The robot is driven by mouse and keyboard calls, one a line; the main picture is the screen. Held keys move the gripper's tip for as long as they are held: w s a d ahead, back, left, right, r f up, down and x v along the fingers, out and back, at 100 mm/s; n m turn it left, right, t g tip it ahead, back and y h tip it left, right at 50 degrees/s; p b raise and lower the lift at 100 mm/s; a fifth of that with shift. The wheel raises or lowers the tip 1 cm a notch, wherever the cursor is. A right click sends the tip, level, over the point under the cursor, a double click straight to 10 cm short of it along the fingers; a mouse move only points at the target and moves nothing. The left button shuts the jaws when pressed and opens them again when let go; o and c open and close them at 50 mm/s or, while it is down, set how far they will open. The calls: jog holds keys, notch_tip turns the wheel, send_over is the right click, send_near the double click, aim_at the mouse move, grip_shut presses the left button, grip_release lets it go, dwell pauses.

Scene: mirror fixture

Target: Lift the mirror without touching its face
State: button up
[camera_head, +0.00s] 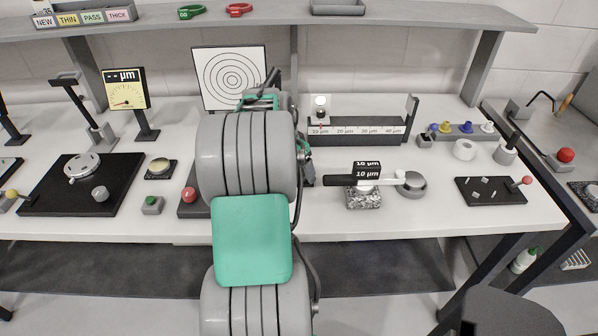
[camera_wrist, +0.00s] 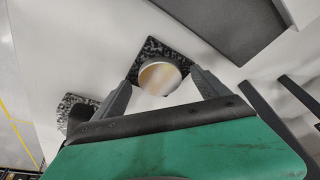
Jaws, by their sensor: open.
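The mirror (camera_wrist: 160,76) is a round disc with a light metal rim and a warm, pale reflecting face. It shows in the wrist view, at a dark speckled square base (camera_wrist: 181,53). My gripper (camera_wrist: 162,77) is open, with one dark finger at each side of the disc near its rim. A gap shows at the right finger; I cannot tell whether the left finger touches the rim. The near edge of the disc comes close to my gripper's body.
In the wrist view another speckled block (camera_wrist: 72,103) lies at lower left and a large dark plate (camera_wrist: 232,22) at upper right. In the head view a granite block (camera_head: 364,199) with a black-handled tool and a target board (camera_head: 229,78) stand near my arm.

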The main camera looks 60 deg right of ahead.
jog(key=c, duration=1.6)
